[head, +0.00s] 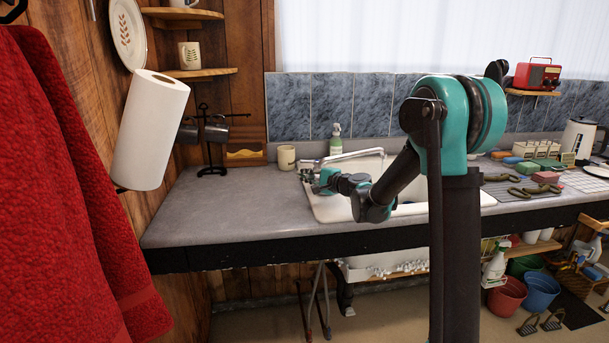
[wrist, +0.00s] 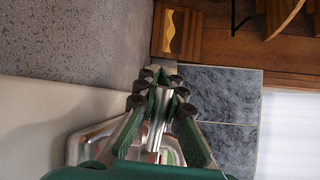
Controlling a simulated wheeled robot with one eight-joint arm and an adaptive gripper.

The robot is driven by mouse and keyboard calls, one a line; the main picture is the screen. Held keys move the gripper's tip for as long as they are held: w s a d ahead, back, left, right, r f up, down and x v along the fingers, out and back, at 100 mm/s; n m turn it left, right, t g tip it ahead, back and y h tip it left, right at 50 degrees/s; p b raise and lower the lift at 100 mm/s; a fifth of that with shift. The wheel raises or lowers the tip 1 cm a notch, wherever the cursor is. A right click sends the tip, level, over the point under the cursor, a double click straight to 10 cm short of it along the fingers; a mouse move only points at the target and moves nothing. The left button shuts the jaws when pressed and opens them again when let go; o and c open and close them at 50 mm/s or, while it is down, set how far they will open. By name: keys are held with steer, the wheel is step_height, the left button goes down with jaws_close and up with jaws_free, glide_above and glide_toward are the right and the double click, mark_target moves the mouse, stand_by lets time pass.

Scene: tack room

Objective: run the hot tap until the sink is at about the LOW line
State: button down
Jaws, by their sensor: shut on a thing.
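The white sink (head: 327,211) is set in the grey counter, with a chrome tap (head: 350,155) at its back edge. My gripper (head: 306,175) is at the left end of the tap, beside the sink's back-left corner. In the wrist view my gripper (wrist: 162,88) has its fingers closed together around a slim chrome part (wrist: 157,128), which looks like a tap handle; its hot or cold mark does not show. My arm covers part of the basin. The water level and the LOW line cannot be seen.
A soap bottle (head: 336,139) and a cream mug (head: 286,157) stand behind the tap. A mug rack (head: 211,150) and a paper towel roll (head: 150,130) are on the left. The left counter (head: 225,210) is clear.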

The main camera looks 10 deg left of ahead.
steer(key=shift+s+d+n+g+y, duration=0.1)
steer(key=shift+s+n+g+y, duration=0.45)
steer(key=shift+n+g, duration=0.3)
steer(key=shift+s+n+g+y, duration=0.45)
steer(key=shift+n+g+y, duration=0.15)
steer(key=shift+g, duration=0.35)
steer(key=c, duration=1.6)
jaws_free()
steer(key=shift+d, duration=0.1)
steer(key=v, duration=1.1)
steer(key=shift+s+d+r, duration=0.15)
steer(key=shift+s+d, duration=0.05)
steer(key=shift+d, duration=0.15)
